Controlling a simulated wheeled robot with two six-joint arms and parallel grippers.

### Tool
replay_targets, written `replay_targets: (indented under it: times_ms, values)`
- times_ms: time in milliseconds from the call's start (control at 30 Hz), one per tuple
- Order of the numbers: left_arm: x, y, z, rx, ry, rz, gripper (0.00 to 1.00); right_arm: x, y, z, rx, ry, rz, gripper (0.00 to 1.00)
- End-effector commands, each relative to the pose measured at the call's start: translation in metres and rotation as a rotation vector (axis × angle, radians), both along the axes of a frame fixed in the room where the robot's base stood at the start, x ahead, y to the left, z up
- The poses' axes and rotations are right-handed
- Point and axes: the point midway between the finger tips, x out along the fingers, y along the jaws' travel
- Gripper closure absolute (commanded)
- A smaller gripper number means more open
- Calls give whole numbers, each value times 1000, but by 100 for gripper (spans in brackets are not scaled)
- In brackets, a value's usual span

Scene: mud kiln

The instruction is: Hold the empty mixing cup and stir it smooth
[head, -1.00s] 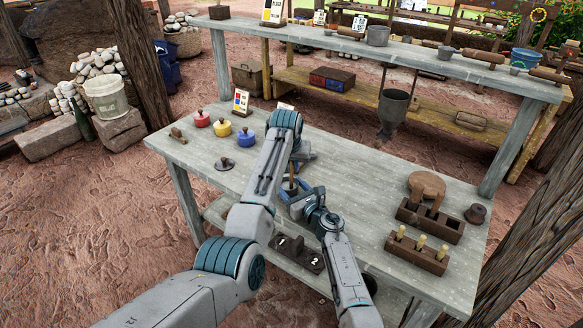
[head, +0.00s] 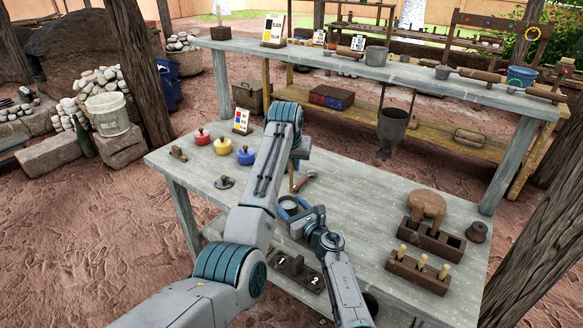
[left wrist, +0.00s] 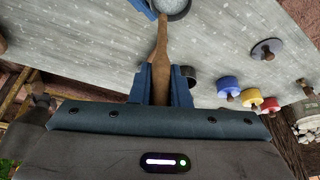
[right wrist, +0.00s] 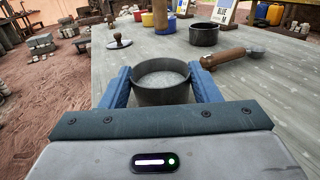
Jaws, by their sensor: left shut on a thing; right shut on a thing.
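My right gripper (right wrist: 163,92) is shut on the dark grey mixing cup (right wrist: 160,97), which stands upright between its fingers with a pale grey inside. In the head view the cup (head: 290,206) is near the table's front edge. My left gripper (left wrist: 164,85) is shut on a brown wooden stirrer (left wrist: 161,45). In the head view the stirrer (head: 292,181) hangs below my left gripper, just behind the cup. It looks to be outside the cup. My left fingertips are partly hidden by the arm in the head view.
A wooden-handled tool (right wrist: 228,58) and a dark round dish (right wrist: 204,34) lie behind the cup. Red (head: 202,137), yellow (head: 222,146) and blue (head: 245,156) pots stand at the left. Wooden holders (head: 418,272) stand at the right. The table's centre right is clear.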

Motion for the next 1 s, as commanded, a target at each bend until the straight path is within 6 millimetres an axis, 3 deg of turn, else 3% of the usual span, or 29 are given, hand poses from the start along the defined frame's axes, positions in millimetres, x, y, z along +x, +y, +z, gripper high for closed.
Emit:
replay_targets:
  times_ms: [367, 400, 500, 533, 833, 1000]
  values:
    - [0, 0, 0, 0, 0, 0, 100, 0, 0, 1, 1, -1, 0, 70]
    - [0, 0, 0, 0, 0, 0, 100, 0, 0, 1, 1, -1, 0, 40]
    - [0, 0, 0, 0, 0, 0, 100, 0, 0, 0, 1, -1, 0, 20]
    - [0, 0, 0, 0, 0, 0, 100, 0, 0, 0, 1, -1, 0, 19]
    - [0, 0, 0, 0, 0, 0, 100, -1, -1, 0, 0, 0, 0, 19]
    - [0, 0, 0, 0, 0, 0, 100, -13, -8, -1, -1, -2, 0, 19]
